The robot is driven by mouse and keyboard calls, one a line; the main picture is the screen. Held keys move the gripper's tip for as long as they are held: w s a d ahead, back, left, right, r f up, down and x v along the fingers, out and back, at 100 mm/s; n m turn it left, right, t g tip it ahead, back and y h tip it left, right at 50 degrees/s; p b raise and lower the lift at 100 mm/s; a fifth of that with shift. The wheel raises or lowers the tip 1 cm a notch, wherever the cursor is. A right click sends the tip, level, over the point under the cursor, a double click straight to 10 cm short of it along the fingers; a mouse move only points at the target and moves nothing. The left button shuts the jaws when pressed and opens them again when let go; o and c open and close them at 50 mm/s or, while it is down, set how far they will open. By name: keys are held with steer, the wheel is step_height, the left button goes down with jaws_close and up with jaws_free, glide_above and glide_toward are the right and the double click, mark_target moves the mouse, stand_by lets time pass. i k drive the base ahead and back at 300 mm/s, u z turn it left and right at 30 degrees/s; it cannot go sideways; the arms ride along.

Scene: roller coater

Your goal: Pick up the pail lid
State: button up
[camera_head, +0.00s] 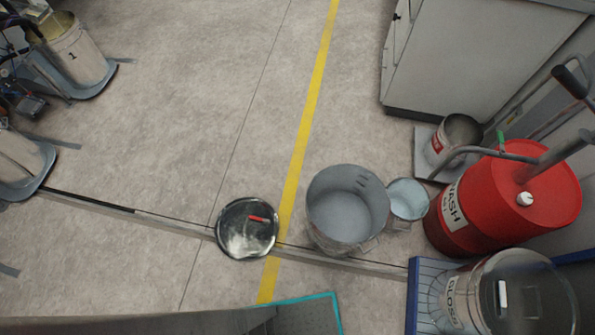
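A round, dark, shiny lid (240,238) with a short red handle lies at the lower middle of the view, on or just by the floor strip. An open, empty-looking grey metal pail (345,208) stands to its right, apart from it. Another round lid (535,290) with a white handle sits on top of the pail marked GLOSS (462,293) at the lower right. I cannot tell from the picture which of the two is the pail lid meant. My gripper is not in view.
A smaller light pail (408,198) stands beside the grey pail. A red drum (520,200) marked WASH is at the right, below a grey cabinet (470,60). Pails on grey bases (75,50) are at the left. The floor between is clear, crossed by a yellow line (312,95).

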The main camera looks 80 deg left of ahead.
mark_target(240, 237)
steer(key=k, duration=1.7)
steer(key=u, duration=3.45)
steer(key=i, duration=1.05)
steer(key=z, duration=2.85)
